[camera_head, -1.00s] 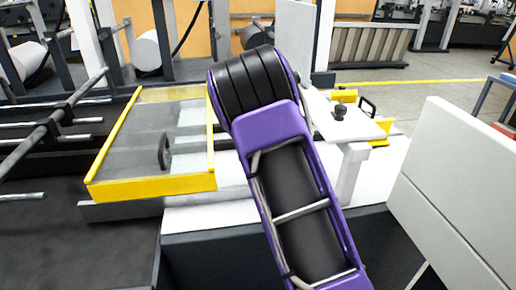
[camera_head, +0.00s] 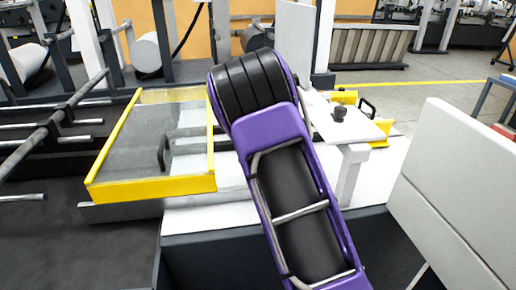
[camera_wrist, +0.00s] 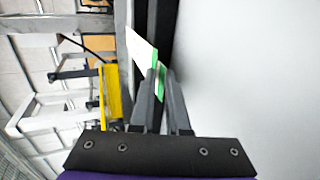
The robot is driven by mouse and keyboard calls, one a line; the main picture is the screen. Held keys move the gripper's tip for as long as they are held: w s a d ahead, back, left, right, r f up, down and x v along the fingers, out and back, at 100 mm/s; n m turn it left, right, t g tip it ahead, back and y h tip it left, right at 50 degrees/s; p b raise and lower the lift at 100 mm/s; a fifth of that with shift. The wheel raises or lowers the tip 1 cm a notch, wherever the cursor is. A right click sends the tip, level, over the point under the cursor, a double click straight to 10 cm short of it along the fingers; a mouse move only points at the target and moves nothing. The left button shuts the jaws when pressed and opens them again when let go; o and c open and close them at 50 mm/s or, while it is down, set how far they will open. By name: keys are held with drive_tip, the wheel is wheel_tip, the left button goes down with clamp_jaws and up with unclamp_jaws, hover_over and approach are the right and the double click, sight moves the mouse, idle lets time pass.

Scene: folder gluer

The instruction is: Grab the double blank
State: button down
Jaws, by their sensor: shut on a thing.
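My gripper (camera_wrist: 161,78) shows in the wrist view, with its two dark fingers close together. They are shut on a thin blank (camera_wrist: 141,48), white with green along its edge. The blank stands up beyond the fingertips and leans to the left. Some green also shows between the fingers. I cannot tell whether it is one layer or two. In the head view my purple arm hides the gripper and the blank.
A clear guard with a yellow frame (camera_head: 150,187) and a black handle covers the machine at left. A white panel (camera_head: 452,195) stands at right. A white plate with a black knob (camera_head: 339,113) lies beyond my arm. A pale grey surface (camera_wrist: 250,75) fills the wrist view's right side.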

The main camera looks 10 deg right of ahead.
drive_tip(key=shift+f, duration=0.15)
drive_tip(key=shift+r+p, duration=0.65)
drive_tip(key=shift+r, duration=0.65)
drive_tip(key=shift+f, duration=0.1)
drive_tip(key=shift+s, duration=0.15)
drive_tip(key=p+v, duration=0.1)
drive_tip(key=v, duration=1.3)
drive_tip(key=shift+s+f+p, duration=0.2)
drive_tip(key=shift+s+p, duration=0.1)
drive_tip(key=shift+s, duration=0.2)
